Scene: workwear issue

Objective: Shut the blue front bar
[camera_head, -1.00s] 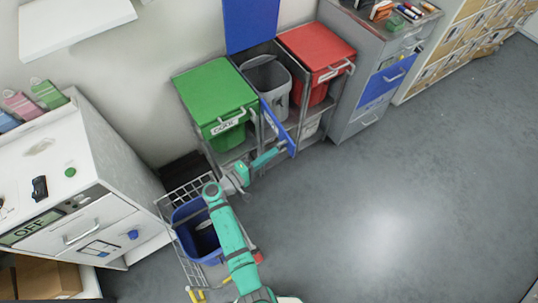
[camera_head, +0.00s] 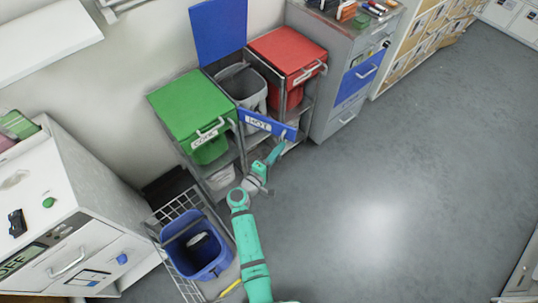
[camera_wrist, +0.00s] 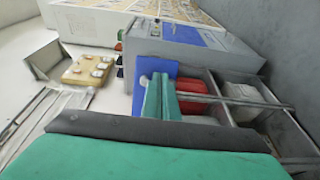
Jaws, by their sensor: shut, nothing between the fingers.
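The blue front bar (camera_head: 266,123) has a white label and sits at the front of the middle bay, between the green and red bins. Its left end is by the green bin's side. Its right end stands out from the rack, so it is partly open. My gripper (camera_head: 277,153) is shut and empty, just below the bar's right end on its outer side. Whether it touches the bar is unclear. In the wrist view my gripper (camera_wrist: 160,82) shows before a blue panel; whether that is the bar is unclear.
The blue lid (camera_head: 219,30) stands raised behind the grey bin (camera_head: 243,86). The green bin (camera_head: 192,105) and red bin (camera_head: 287,52) flank it. A wire cart with a blue bin (camera_head: 196,245) is left of my arm. Floor to the right is clear.

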